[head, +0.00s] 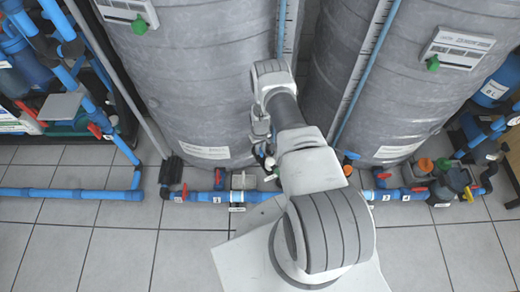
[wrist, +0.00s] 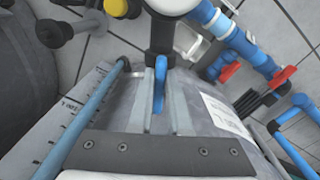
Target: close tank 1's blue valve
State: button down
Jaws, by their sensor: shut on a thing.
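In the wrist view, the blue valve handle (wrist: 160,80) sits between the fingers of my gripper (wrist: 161,88), which are shut on it. The handle hangs from a black fitting (wrist: 160,35) below a white round part. In the head view, my arm reaches down beside the left grey tank (head: 190,85), near the floor pipe at its base. My arm hides the blue valve there, and the fingertips are hard to make out.
A second grey tank (head: 405,75) stands to the right. Blue pipes with red-handled valves (head: 185,192) run along the floor in front of the tanks. Red handles (wrist: 229,72) also show right of my gripper in the wrist view. Tiled floor (head: 110,255) is free at the front left.

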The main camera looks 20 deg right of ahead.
jog(key=m+b, duration=0.2)
jog(key=m, duration=0.1)
jog(key=m+b, duration=0.1)
jog(key=b, duration=0.1)
jog(key=shift+a+f+m, duration=0.2)
jog(key=shift+a+m, duration=0.1)
jog(key=m+b, duration=0.1)
jog(key=m, duration=0.1)
jog(key=m+b, duration=0.2)
jog(key=m, duration=0.1)
jog(key=shift+w+a+m+b, duration=0.25)
jog(key=shift+m+b, duration=0.05)
jog(key=m+b, duration=0.1)
jog(key=m, duration=0.1)
jog(key=m+b, duration=0.1)
jog(key=m, duration=0.1)
jog(key=shift+w+a+r, duration=0.1)
jog(key=shift+w+r, duration=0.05)
jog(key=shift+w, duration=0.05)
jog(key=shift+w+m, duration=0.15)
jog(key=shift+m, duration=1.55)
jog(key=c, duration=0.9)
grip_release()
jog(key=shift+o, duration=0.2)
